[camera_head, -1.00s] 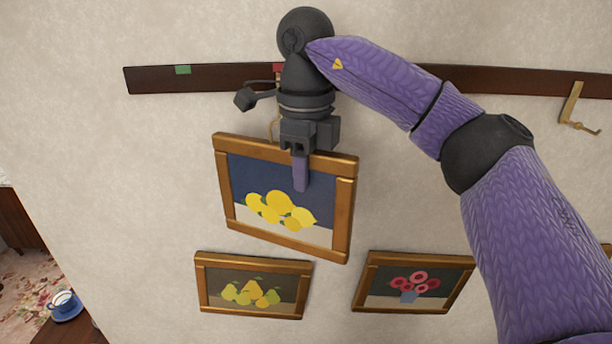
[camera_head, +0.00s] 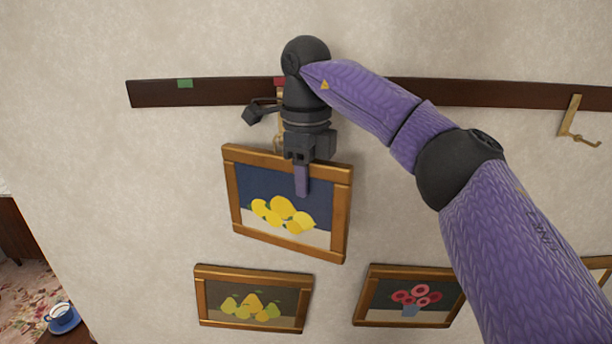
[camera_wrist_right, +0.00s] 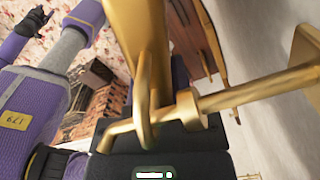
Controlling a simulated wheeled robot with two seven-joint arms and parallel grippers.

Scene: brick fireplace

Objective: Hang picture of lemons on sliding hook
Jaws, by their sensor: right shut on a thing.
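The lemon picture (camera_head: 341,215) hangs in front of the wall below the rail (camera_head: 210,93), in a wooden frame. My right gripper (camera_head: 301,180) is shut on its top edge. A brass hook (camera_head: 280,120) is partly hidden behind this gripper, under a red mark on the rail. In the right wrist view a brass hook rod (camera_wrist_right: 260,92) runs in from the right. A brass ring (camera_wrist_right: 143,105) overlaps its end and looks to be around it. My left gripper (camera_wrist_right: 22,28) seems to show at the far left there; its jaws are unclear.
A green mark (camera_head: 185,84) is on the rail's left part. Another brass hook (camera_head: 571,118) hangs at the right. A pear picture (camera_head: 252,298) and a flower picture (camera_head: 408,296) hang below. A blue cup and saucer (camera_head: 62,318) stand at lower left.

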